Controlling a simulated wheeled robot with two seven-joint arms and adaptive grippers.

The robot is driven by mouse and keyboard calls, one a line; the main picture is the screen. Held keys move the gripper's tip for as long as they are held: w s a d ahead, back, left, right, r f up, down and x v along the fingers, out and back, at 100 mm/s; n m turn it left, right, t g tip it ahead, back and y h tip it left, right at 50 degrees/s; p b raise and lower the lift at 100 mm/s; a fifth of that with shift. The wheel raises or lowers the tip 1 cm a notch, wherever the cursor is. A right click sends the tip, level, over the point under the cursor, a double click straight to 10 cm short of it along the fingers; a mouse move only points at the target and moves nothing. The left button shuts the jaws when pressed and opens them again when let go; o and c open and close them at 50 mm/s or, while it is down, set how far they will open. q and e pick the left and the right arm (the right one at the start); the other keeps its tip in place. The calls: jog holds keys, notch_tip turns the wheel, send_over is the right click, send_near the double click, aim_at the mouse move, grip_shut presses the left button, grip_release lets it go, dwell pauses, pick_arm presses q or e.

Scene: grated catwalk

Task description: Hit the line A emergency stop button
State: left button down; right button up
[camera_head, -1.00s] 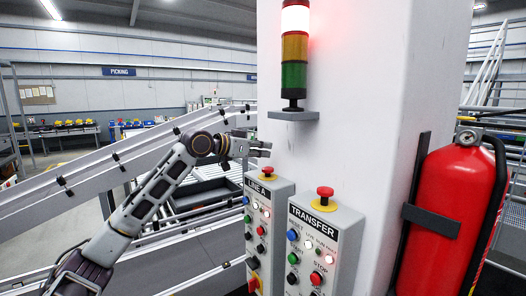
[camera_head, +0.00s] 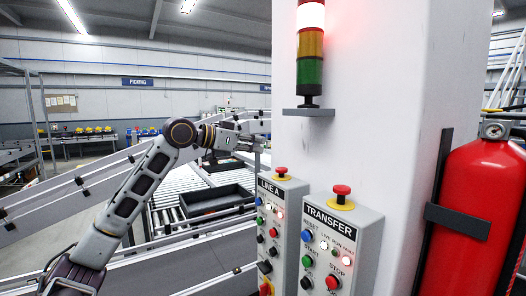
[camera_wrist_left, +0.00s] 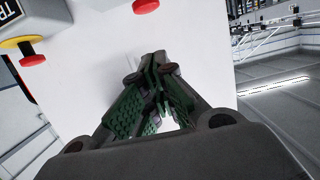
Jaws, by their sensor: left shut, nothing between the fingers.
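The LINE A box (camera_head: 283,222) stands against the white pillar, with a red mushroom button (camera_head: 281,171) on a yellow base on its top. In the left wrist view that red button (camera_wrist_left: 145,6) is cut by the top edge. The TRANSFER box (camera_head: 345,225), to its right, has a similar red button (camera_head: 342,191), also in the left wrist view (camera_wrist_left: 32,60). My left gripper (camera_head: 258,143) is above and left of the LINE A button in the picture, apart from it. Its fingers (camera_wrist_left: 158,68) are shut and empty. My right gripper is not in view.
The white pillar (camera_head: 370,100) carries a signal tower (camera_head: 310,45) on a grey bracket (camera_head: 308,112). A red fire extinguisher (camera_head: 480,210) hangs at the right. Conveyor rails run below and behind my left arm, with a black tray (camera_head: 215,200) on rollers.

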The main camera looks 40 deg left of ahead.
pick_arm(q)
jog(key=shift+v, duration=0.9)
dwell(0.4)
